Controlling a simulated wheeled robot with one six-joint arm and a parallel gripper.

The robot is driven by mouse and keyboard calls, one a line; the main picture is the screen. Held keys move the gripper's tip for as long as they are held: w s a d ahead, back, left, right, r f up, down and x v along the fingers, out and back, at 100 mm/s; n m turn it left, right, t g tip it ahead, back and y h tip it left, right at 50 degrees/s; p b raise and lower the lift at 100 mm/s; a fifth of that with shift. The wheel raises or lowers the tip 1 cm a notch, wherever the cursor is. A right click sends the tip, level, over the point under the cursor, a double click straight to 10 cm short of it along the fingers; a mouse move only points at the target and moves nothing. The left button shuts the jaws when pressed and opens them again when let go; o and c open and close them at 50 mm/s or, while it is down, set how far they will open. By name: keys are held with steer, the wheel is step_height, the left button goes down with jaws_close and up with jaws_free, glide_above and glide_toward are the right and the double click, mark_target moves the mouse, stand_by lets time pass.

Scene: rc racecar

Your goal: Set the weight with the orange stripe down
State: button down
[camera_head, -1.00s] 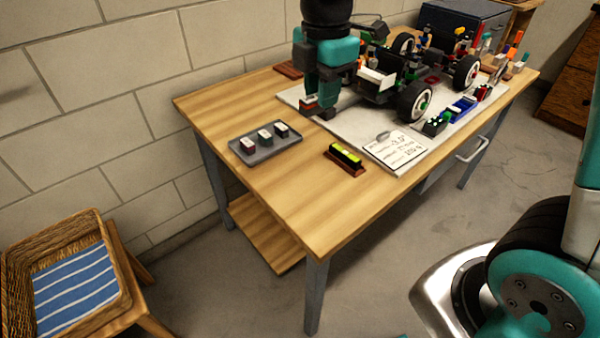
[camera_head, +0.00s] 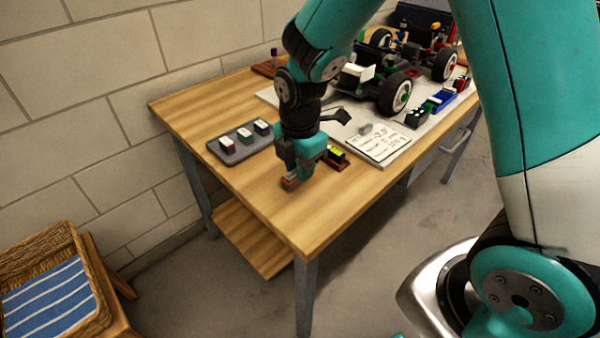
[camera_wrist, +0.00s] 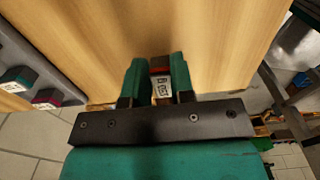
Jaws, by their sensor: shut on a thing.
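The weight with the orange stripe (camera_head: 290,183) is between the fingertips of my gripper (camera_head: 291,178), low over the bare front part of the wooden table. In the wrist view the weight (camera_wrist: 161,88) shows a white printed label and a red-orange band, with a teal finger on each side. My gripper is shut on it and points down. I cannot tell whether the weight touches the tabletop (camera_head: 270,209).
A grey tray (camera_head: 227,156) with three other small weights lies left of my gripper. A level with a yellow-green vial (camera_head: 337,155) sits close behind, right. A white mat with a label card (camera_head: 377,143) and the racecar (camera_head: 395,93) lie farther back. The front corner is clear.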

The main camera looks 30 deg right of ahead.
steer(key=shift+f, duration=0.65)
steer(key=shift+f, duration=0.2)
steer(key=c, duration=1)
jaws_free()
steer(key=shift+r, duration=0.15)
